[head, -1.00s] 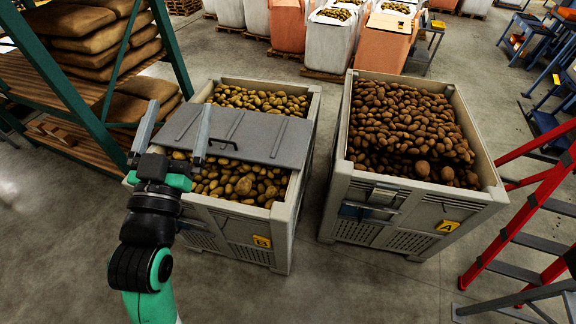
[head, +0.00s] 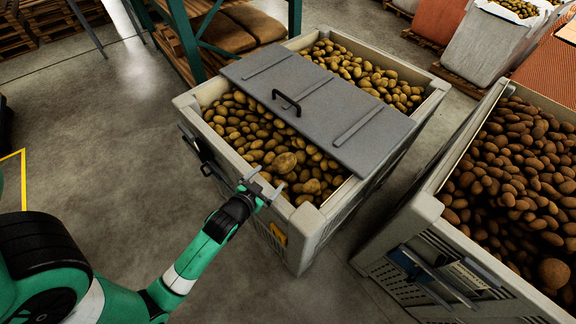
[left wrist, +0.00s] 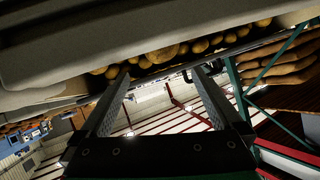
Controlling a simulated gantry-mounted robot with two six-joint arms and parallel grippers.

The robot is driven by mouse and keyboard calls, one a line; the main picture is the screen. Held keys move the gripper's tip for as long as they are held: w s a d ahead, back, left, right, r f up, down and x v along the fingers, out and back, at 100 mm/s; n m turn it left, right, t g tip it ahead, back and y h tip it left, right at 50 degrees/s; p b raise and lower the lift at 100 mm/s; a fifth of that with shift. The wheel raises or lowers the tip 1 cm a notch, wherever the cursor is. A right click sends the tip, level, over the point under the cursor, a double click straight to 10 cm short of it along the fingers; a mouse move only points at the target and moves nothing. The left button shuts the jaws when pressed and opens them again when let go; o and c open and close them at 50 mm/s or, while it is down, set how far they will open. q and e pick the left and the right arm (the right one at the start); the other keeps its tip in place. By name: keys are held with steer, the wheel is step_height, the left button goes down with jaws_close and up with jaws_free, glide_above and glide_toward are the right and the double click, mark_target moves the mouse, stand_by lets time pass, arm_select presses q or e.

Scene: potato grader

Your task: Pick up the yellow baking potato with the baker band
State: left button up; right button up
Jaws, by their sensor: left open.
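Yellow potatoes (head: 252,135) fill the left crate (head: 323,219), partly under a grey lid. One larger, pale potato (head: 285,162) lies near the front edge; I cannot make out a band on it. My left gripper (head: 266,184) is open and empty at the crate's front rim, close to that potato but apart from it. In the left wrist view its two fingers (left wrist: 160,78) stand apart with nothing between them. The crate wall (left wrist: 130,35) and a row of potatoes (left wrist: 165,54) show above them. My right gripper is not in view.
The grey lid (head: 318,100) with a black handle (head: 287,102) lies across the middle of the left crate. A second crate (head: 425,222) of brown potatoes (head: 520,170) stands to the right across a narrow gap.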

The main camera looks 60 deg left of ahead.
mark_target(282, 163)
arm_select(q)
steer(key=b+x, duration=0.1)
steer(key=x, duration=0.5)
steer(key=shift+w+a+b, duration=0.1)
steer(key=shift+w+b, duration=0.05)
steer(key=shift+b, duration=0.25)
steer(key=shift+w+a+f, duration=0.15)
steer(key=shift+f, duration=0.1)
steer(key=b+x, duration=0.2)
steer(key=x, duration=0.2)
steer(key=shift+w+a+f, duration=0.1)
steer(key=shift+w+a, duration=0.05)
steer(key=shift+a, duration=0.1)
steer(key=c, duration=1.4)
step_height(282, 163, up, 4)
steer(key=shift+d+r+p, duration=0.1)
steer(key=shift+r+p, duration=0.05)
steer(key=shift+p, duration=0.95)
steer(key=a+r+p+v, duration=0.1)
steer(key=p+v, duration=0.3)
steer(key=v, duration=1.2)
steer(key=shift+d+r+p, duration=0.2)
steer(key=shift+r+p, duration=0.1)
